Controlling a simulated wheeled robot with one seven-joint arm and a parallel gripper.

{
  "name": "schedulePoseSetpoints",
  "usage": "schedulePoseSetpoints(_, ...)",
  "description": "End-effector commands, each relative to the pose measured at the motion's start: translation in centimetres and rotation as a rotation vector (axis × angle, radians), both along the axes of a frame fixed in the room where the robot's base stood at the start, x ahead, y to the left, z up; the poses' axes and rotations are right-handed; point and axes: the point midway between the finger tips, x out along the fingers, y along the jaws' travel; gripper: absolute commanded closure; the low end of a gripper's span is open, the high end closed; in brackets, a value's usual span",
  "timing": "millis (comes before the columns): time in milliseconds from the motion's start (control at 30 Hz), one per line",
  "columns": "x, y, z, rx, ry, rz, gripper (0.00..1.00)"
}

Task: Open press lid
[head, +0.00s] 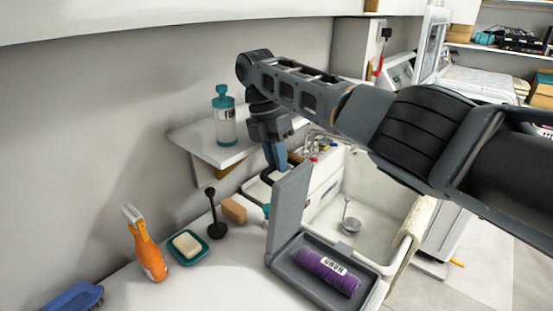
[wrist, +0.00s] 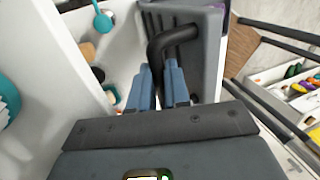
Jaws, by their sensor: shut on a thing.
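The press is a grey box with its lid (head: 289,207) standing roughly upright on the left side of its base (head: 375,297). A purple labelled roll (head: 327,272) lies in the base. My gripper (head: 276,155), with blue fingers, is at the top left of the lid. In the wrist view, the fingers (wrist: 158,88) are shut on the black bent handle (wrist: 172,37), which sticks out from the grey lid (wrist: 207,62).
A white sink (head: 385,205) lies right of the press. A teal soap dispenser (head: 224,118) stands on a small shelf behind.

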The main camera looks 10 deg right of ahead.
Motion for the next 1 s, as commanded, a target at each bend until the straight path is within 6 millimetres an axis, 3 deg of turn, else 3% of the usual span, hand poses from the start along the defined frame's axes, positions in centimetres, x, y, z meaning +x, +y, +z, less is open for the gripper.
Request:
schedulePoseSetpoints(67, -0.3, 0.0, -0.8, 0.001, 0.011, 0.001, 1.00)
schedulePoseSetpoints(100, -0.3, 0.0, -0.8, 0.001, 0.011, 0.001, 0.80)
schedulePoseSetpoints(333, -0.2, 0.0, -0.5, 0.001, 0.006, 0.000, 0.58)
schedulePoseSetpoints(667, -0.1, 0.0, 0.1, 0.002, 0.003, -0.001, 0.58)
schedulePoseSetpoints(933, -0.1, -0.1, 4.0, 0.001, 0.002, -0.001, 0.58)
schedulePoseSetpoints(1000, -0.5, -1.3, 4.9, -0.002, 0.001, -0.002, 0.58)
